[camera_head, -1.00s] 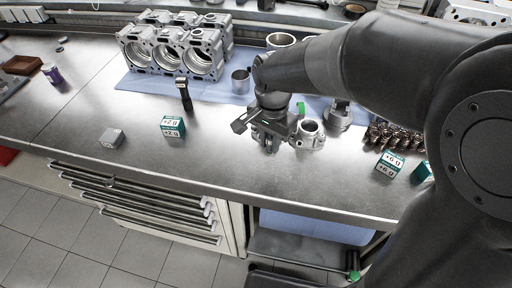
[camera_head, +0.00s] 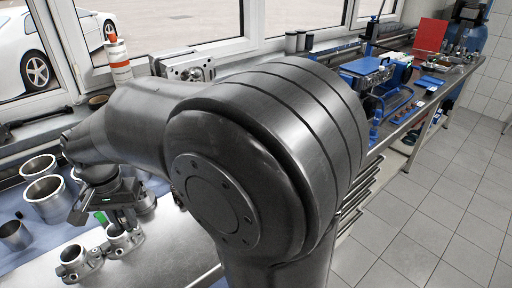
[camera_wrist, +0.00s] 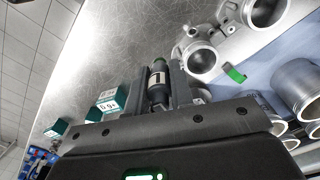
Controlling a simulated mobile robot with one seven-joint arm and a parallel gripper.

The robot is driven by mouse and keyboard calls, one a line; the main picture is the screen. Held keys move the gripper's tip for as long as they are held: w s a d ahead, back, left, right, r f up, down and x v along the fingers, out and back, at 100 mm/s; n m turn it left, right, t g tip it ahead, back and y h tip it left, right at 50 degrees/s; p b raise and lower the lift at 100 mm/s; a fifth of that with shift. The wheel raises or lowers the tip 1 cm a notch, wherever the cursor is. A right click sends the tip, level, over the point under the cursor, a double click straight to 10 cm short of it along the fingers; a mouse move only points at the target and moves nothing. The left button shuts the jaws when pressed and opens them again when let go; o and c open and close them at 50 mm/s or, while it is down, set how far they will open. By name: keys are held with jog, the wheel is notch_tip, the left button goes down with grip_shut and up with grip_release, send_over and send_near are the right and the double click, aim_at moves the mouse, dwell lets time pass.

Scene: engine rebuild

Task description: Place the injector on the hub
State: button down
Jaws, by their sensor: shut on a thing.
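A dark cylindrical part with a pale label band, which looks like the injector (camera_wrist: 158,85), sits between the fingers of my gripper (camera_wrist: 160,68) in the wrist view. My gripper is shut on it. In the head view my gripper (camera_head: 118,218) is low over the bench at the left, and the injector cannot be made out there. Silver castings with round openings (camera_head: 75,262) stand in front of and beside the gripper. One casting (camera_wrist: 203,60) is right of the fingers in the wrist view. I cannot tell which part, if any, is the hub.
A green tab (camera_wrist: 235,73) lies by the casting.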

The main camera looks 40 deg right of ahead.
jog(key=w+d+r+m, duration=0.15)
jog(key=w+d, duration=0.25)
jog(key=d, duration=0.6)
jog(key=w+d+m, duration=0.3)
jog(key=w+d, duration=0.1)
jog(key=d, duration=0.5)
jog(key=d+r+m, duration=0.1)
jog(key=d+m, duration=0.3)
jog(key=d, duration=1.4)
jog(key=s+d+m, duration=0.2)
jog(key=s+d, duration=0.5)
jog(key=d, duration=0.3)
jog(key=s+d+r+m, duration=0.1)
jog(key=s+d+m, duration=0.1)
jog(key=s+d, duration=0.7)
jog(key=s+d+m, duration=0.2)
jog(key=s+d, duration=0.3)
jog(key=d, duration=0.7)
jog(key=w+f, duration=0.2)
jog(key=w, duration=0.1)
jog(key=w+f, duration=0.2)
jog(key=w, duration=0.2)
jog(key=w+f, duration=0.2)
jog(key=w, duration=0.2)
jog(key=shift+a+f, duration=0.3)
jog(key=shift+a, duration=0.05)
jog(key=shift+f, duration=1.95)
jog(key=shift+f, duration=0.1)
